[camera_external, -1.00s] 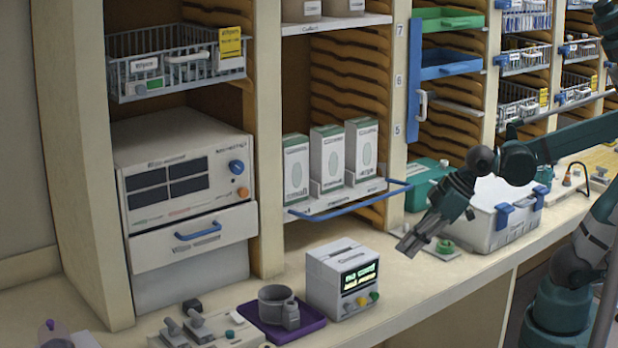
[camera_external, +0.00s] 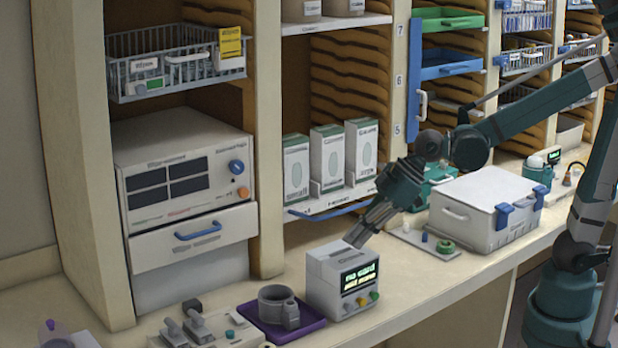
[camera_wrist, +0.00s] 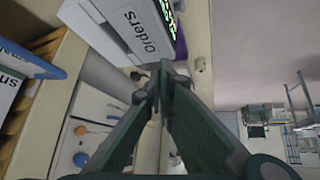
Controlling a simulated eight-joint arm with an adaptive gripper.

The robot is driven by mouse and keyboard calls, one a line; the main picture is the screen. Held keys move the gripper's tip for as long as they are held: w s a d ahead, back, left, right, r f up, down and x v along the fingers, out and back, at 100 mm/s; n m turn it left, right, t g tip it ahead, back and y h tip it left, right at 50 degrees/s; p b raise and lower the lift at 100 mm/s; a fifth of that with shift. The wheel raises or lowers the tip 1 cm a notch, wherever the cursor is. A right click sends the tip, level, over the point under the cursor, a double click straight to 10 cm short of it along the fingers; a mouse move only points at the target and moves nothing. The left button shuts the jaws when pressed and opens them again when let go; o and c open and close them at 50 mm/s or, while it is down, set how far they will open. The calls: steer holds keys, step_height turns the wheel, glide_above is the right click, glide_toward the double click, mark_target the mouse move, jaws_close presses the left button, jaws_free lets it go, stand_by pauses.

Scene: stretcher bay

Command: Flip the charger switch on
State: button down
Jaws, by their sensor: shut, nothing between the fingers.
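My gripper (camera_external: 352,240) is shut and empty, pointing down and left, at the rear top of a small white box in the external view. I cannot tell whether it touches the box. In the wrist view its fingers (camera_wrist: 160,75) meet near the box. No thing is clearly marked as the charger. A grey lever-like fixture (camera_external: 197,326) sits on a pale base at the lower left. A small teal and white device (camera_external: 540,168) with a green display stands at the far right; no switch on it can be made out.
The white box (camera_external: 322,285) has a lit display and coloured buttons; the wrist view shows "Orders" on it (camera_wrist: 130,25). A purple tray (camera_external: 305,331) with a grey cup stands left of it. A lidded white case (camera_external: 485,212) stands right.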

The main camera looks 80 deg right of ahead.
steer(key=w+a+f+n+y+p, duration=0.1)
steer(key=w+a+p, duration=0.3)
steer(key=w, duration=0.7)
steer(key=w+a+f+n+y+p, duration=0.1)
steer(key=w+a+n+p, duration=0.3)
steer(key=w, duration=0.7)
steer(key=shift+w+a+f+p, duration=0.3)
steer(key=shift+w+a+f, duration=0.15)
steer(key=shift+a, duration=0.45)
steer(key=shift+f, duration=0.1)
glide_above(236, 313)
steer(key=f, duration=0.8)
steer(key=shift+s+a+f, duration=0.2)
steer(key=shift+a, duration=0.05)
steer(key=shift+w+d+f, duration=0.1)
steer(key=shift+f, duration=0.5)
steer(key=shift+w+d+f, duration=0.1)
steer(key=shift+f, duration=0.45)
